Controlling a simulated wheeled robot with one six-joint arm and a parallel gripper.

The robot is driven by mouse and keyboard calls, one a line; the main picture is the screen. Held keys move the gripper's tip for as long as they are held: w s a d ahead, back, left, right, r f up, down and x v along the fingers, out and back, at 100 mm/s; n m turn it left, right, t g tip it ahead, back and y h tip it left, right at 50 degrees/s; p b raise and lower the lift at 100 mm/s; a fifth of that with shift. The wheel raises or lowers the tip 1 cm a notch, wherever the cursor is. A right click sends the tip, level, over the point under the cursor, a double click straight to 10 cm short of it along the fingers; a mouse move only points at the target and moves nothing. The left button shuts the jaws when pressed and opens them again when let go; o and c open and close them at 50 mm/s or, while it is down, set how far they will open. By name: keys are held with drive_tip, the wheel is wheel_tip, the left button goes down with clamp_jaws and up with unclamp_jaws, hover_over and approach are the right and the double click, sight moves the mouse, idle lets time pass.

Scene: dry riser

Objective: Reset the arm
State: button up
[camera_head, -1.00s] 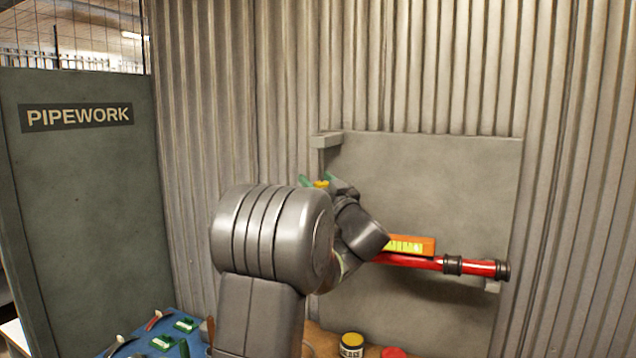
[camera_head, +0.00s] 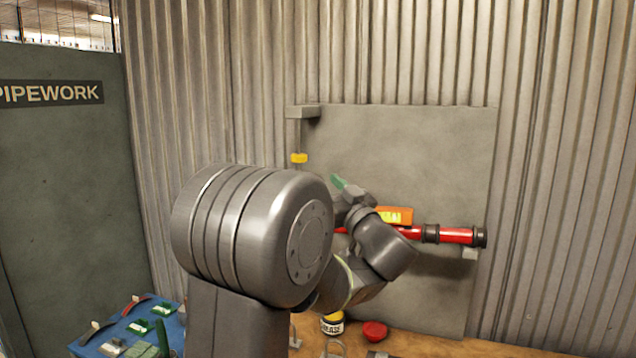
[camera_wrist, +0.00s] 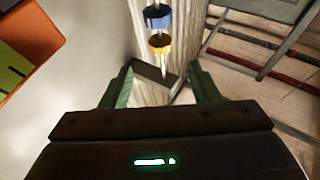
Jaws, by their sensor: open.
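My arm fills the middle of the head view, in front of the grey backing board (camera_head: 420,150). My gripper (camera_wrist: 160,85) is open in the wrist view, with its two green fingers apart and nothing between them. In the head view one green fingertip (camera_head: 338,182) shows above the wrist; the rest is hidden by my arm. Beyond the fingers in the wrist view are a yellow ring-shaped piece (camera_wrist: 159,43) and a blue one (camera_wrist: 157,17) on a thin hanging line. The yellow piece (camera_head: 299,158) also shows in the head view, below a grey bracket (camera_head: 303,111), apart from the fingers.
A red pipe (camera_head: 455,235) with dark couplings runs across the board, an orange level (camera_head: 394,215) on it, partly hidden by my wrist. A grease tin (camera_head: 332,325) and a red cap (camera_head: 375,331) stand on the wooden bench. A blue mat (camera_head: 115,332) with tools lies left.

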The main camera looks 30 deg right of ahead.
sight(296, 154)
idle(0.3)
drive_tip(key=p+x, duration=0.4)
drive_tip(key=x, duration=0.9)
drive_tip(key=shift+w+a+r, duration=0.1)
drive_tip(key=shift+w, duration=0.1)
drive_tip(key=shift+w+m+h, duration=0.15)
drive_tip(key=shift+m+h, duration=0.35)
drive_tip(key=shift+h, duration=0.5)
